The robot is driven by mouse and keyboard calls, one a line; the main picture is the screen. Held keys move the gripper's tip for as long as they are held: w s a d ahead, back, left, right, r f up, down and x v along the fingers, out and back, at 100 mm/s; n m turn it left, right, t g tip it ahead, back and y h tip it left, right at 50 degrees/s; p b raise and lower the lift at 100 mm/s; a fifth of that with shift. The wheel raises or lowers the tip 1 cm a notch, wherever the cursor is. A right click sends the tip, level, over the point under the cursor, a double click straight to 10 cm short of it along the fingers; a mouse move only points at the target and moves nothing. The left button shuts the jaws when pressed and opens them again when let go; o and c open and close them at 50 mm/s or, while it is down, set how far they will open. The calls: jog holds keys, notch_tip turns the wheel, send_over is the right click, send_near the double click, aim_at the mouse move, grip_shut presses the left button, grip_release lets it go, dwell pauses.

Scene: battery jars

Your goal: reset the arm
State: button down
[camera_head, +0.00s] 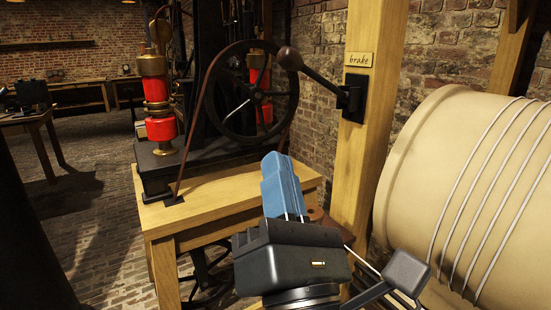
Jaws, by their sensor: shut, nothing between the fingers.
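My gripper (277,160) shows at the lower middle of the head view, its dark body below and its blue fingers pointing up and away. The blue fingers are together with nothing between them. They overlap the right part of the wooden table in the picture, below the black spoked wheel. The gripper appears apart from the brake lever, whose knob is up and to the right of the fingertips.
A brake lever (318,74) is mounted on a wooden post (371,150) at right of centre. A large cream drum (440,165) wound with cable fills the right side. A wooden table (215,213) bears a machine with a black wheel (209,98). Brick floor (100,235) lies open at left.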

jog(key=shift+s+f, duration=0.15)
jog(key=shift+s, duration=0.15)
jog(key=s+d+f+n+g+h, duration=0.1)
jog(key=s+d+f+n+h, duration=0.1)
jog(key=s+d+f+n, duration=0.55)
jog(key=s+d+f+n+g+h, duration=0.2)
jog(key=s+d+f+n, duration=0.2)
jog(key=d+f+n, duration=0.6)
jog(key=s+d+f+n+g, duration=0.1)
jog(key=s+f+n+g, duration=0.1)
jog(key=s+n, duration=0.4)
jog(key=s+d+f+n+g+h, duration=0.1)
jog(key=s+d+f+n+g, duration=0.1)
jog(key=s+n, duration=0.5)
jog(key=s+d+f+n+g, duration=0.1)
jog(key=s+f+n+g, duration=0.1)
jog(key=s+f+n, duration=0.2)
jog(key=s+n, duration=0.3)
jog(key=n, duration=0.3)
jog(key=shift+d+h, duration=0.3)
jog(key=shift+d, duration=0.1)
